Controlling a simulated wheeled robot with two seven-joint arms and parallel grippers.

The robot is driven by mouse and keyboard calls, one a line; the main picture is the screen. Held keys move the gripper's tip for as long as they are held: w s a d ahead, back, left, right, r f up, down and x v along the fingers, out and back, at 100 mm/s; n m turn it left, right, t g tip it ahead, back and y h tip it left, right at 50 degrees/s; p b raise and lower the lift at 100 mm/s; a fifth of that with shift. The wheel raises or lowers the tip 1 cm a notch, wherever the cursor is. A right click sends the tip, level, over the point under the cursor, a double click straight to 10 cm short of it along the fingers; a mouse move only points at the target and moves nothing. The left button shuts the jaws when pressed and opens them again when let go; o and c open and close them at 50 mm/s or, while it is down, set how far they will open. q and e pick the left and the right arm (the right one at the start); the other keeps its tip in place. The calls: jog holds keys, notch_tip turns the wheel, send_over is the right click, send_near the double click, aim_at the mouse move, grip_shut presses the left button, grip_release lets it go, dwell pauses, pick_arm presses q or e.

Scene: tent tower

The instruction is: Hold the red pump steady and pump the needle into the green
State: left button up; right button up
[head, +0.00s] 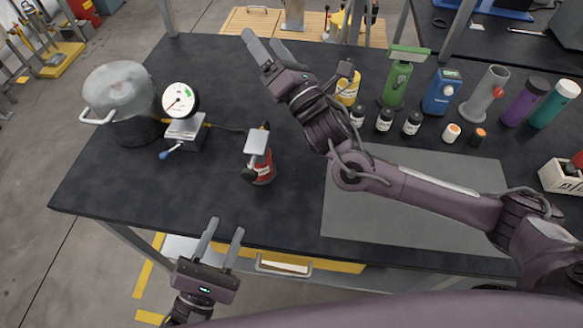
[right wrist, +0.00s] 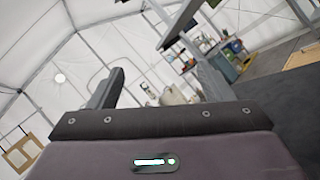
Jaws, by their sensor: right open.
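The red pump (head: 264,172) stands on the black table, with a grey plate-like top and a black part at its side. The round white gauge (head: 180,99) stands at the left on a grey block, with a small green patch at its upper right. Its thin needle is too small to read surely, but appears outside the green. My left gripper (head: 226,230) is open and empty off the table's front edge, apart from the pump. My right gripper (head: 262,40) is open and empty, raised above the table's far side; the right wrist view shows its dark finger (right wrist: 105,88) against the tent.
A lidded pot (head: 133,132) stands left of the gauge. Several bottles, including a green one (head: 396,82) and a blue one (head: 441,93), stand at the back right. A grey mat (head: 400,220) lies under my right arm. The table between pump and front edge is clear.

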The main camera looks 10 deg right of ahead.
jog(key=w+d+f+n+g+y, duration=0.2)
jog(key=d+f+n, duration=0.1)
jog(key=d+f, duration=0.1)
jog(key=n+g+y, duration=0.3)
jog(key=n+g, duration=0.6)
jog(key=n, duration=0.2)
send_near(271, 164)
jog(key=x, duration=0.5)
jog(key=shift+w+r, duration=0.3)
jog(key=shift+w, duration=0.05)
jog(key=shift+s+a+f+n+y, duration=0.2)
jog(key=shift+n+y, duration=0.1)
jog(key=shift+n, duration=0.1)
jog(key=shift+w+a, duration=0.1)
jog(key=shift+a, duration=0.25)
jog(key=x, duration=0.6)
jog(key=shift+w+a+f, duration=0.1)
jog(key=shift+w+a, duration=0.1)
jog(key=shift+a, duration=0.15)
jog(key=c, duration=1.4)
